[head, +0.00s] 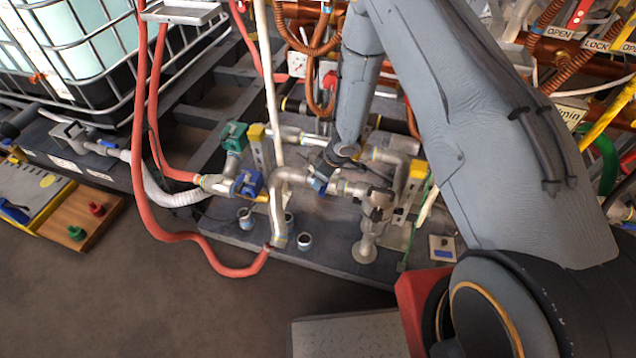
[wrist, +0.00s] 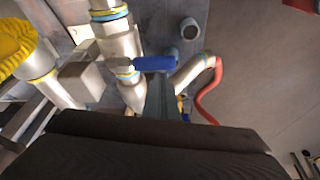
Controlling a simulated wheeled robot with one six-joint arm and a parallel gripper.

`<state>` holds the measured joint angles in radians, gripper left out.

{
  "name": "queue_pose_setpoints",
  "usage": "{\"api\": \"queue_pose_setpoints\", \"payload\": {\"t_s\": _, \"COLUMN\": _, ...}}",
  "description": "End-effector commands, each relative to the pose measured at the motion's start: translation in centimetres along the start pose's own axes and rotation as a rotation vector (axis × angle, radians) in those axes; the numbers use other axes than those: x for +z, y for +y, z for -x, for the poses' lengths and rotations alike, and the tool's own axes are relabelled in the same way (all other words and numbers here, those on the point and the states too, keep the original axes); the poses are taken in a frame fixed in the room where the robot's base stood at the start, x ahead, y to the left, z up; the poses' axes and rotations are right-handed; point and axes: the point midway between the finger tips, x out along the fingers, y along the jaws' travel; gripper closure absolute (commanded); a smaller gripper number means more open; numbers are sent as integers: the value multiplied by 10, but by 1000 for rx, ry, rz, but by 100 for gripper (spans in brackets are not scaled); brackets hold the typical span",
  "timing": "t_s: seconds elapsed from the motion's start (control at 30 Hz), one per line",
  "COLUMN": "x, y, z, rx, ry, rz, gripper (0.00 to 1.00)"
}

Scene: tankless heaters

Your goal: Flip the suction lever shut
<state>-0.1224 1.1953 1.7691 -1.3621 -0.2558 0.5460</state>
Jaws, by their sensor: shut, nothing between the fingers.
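The suction lever (wrist: 155,63) has a blue grip and a metal stem. In the wrist view it sticks out to the right, roughly crosswise to the silver pipe (wrist: 120,45) beside it. In the head view a small blue part (head: 319,184), seemingly the same lever, shows on the silver pipework. My gripper (wrist: 160,90) is shut and empty, with its fingertips close to the blue grip in the wrist view. I cannot tell whether they touch. In the head view my gripper (head: 338,158) is just above the pipework, its fingertips partly hidden.
A red hose (head: 190,237) loops past the dark skid's front edge. The floor (head: 170,300) in front is clear.

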Motion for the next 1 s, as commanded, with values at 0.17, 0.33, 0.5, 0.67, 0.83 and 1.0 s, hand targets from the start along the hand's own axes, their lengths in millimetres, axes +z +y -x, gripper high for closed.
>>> {"api": "queue_pose_setpoints", "payload": {"t_s": 0.17, "x": 3, "y": 2, "z": 24, "rx": 2, "ry": -7, "rz": -4, "gripper": 100}}
{"api": "queue_pose_setpoints", "payload": {"t_s": 0.33, "x": -2, "y": 2, "z": 49, "rx": 1, "ry": -4, "rz": 1, "gripper": 100}}
{"api": "queue_pose_setpoints", "payload": {"t_s": 0.5, "x": -4, "y": 4, "z": 71, "rx": 0, "ry": -2, "rz": 3, "gripper": 100}}
{"api": "queue_pose_setpoints", "payload": {"t_s": 0.67, "x": -6, "y": 5, "z": 86, "rx": -1, "ry": -1, "rz": 5, "gripper": 100}}
{"api": "queue_pose_setpoints", "payload": {"t_s": 0.83, "x": -6, "y": 6, "z": 94, "rx": -1, "ry": -1, "rz": 8, "gripper": 100}}
{"api": "queue_pose_setpoints", "payload": {"t_s": 1.0, "x": -6, "y": 7, "z": 96, "rx": -1, "ry": 0, "rz": 7, "gripper": 100}}
